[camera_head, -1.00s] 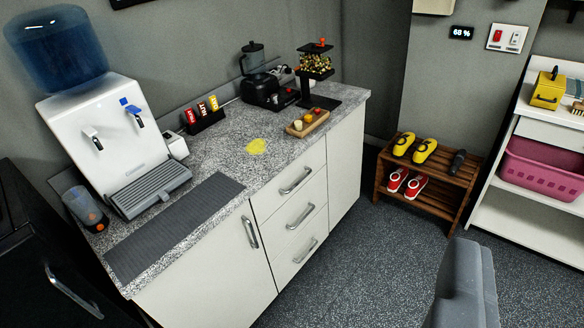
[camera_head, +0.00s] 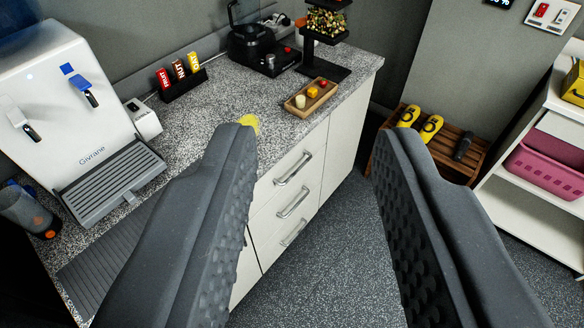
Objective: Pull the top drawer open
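The top drawer (camera_head: 283,166) is the uppermost of three white drawers in the counter cabinet, in the middle of the view. It is shut, flush with the cabinet front, and has a silver bar handle (camera_head: 293,168). My gripper (camera_head: 313,150) is open, with its two dark, studded fingers spread wide at left and right. The drawer handle shows in the gap between them, nearer the left finger, and looks farther away than the fingertips. Nothing is between the fingers. The left finger hides part of the cabinet and the counter front.
The speckled countertop (camera_head: 215,112) carries a water dispenser (camera_head: 75,110), a wooden tray (camera_head: 311,98), a bar holder (camera_head: 182,82) and a black blender base (camera_head: 262,48). A shoe rack (camera_head: 455,150) and white shelf (camera_head: 530,200) stand at right. The dark floor before the drawers is clear.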

